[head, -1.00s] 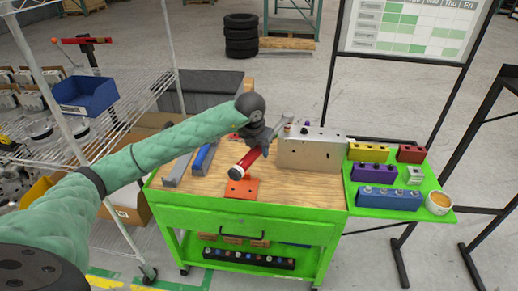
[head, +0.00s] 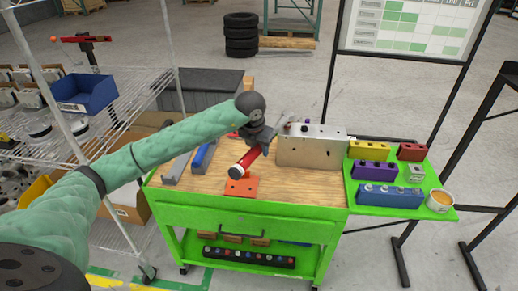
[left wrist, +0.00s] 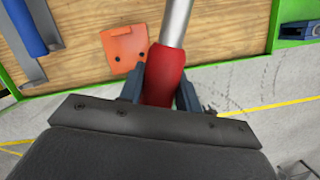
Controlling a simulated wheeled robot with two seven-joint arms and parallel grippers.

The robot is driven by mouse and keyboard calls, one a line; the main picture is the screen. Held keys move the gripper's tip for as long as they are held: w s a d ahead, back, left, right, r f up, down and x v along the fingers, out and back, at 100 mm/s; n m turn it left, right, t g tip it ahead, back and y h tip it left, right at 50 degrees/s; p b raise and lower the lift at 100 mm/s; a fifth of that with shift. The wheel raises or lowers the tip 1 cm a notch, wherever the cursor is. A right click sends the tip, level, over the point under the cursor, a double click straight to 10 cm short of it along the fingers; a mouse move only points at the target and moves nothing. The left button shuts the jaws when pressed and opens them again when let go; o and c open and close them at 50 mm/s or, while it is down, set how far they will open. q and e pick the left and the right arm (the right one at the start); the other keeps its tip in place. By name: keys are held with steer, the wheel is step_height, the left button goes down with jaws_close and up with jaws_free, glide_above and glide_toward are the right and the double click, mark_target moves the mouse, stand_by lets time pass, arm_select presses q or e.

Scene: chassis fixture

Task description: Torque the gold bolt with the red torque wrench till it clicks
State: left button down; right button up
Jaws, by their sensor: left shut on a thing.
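The red torque wrench (head: 243,164) is held in my left gripper (head: 260,140) above the wooden cart top. Its red handle slants down to the left and its grey head (head: 284,120) points up to the right, near the upper left end of the metal chassis block (head: 312,150). In the left wrist view the two fingers of my left gripper (left wrist: 160,88) close on the red handle (left wrist: 165,75), and the silver shaft (left wrist: 176,22) runs up out of the picture. I cannot make out the gold bolt. My right gripper is not in view.
An orange plate (head: 241,187) lies on the cart's wooden top (head: 290,183). Blue-handled tools (head: 204,157) lie at its left. The green side shelf holds yellow (head: 369,150), purple (head: 374,170), red (head: 411,152) and blue (head: 390,196) blocks and a round cup (head: 439,201).

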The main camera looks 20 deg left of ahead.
arm_select(q)
steer(key=shift+a+b, duration=0.15)
steer(key=shift+b, duration=0.2)
steer(key=shift+w+a+f+m+b, duration=0.1)
steer(key=shift+a+f+m+b, duration=0.05)
steer(key=shift+a+m+b, duration=0.6)
stand_by(0.7)
steer(key=shift+w+a+m+h+b, duration=0.1)
steer(key=shift+w+a+m+b, duration=0.1)
steer(key=shift+a+b, duration=0.25)
steer(key=shift+w+a+m+h+b, duration=0.1)
steer(key=shift+a+m+b, duration=0.2)
steer(key=shift+a, duration=0.4)
steer(key=shift+w+a+m+h+b, duration=0.15)
steer(key=shift+a+b, duration=0.2)
steer(key=shift+a, duration=0.2)
stand_by(0.6)
steer(key=shift+r, duration=1.25)
stand_by(0.6)
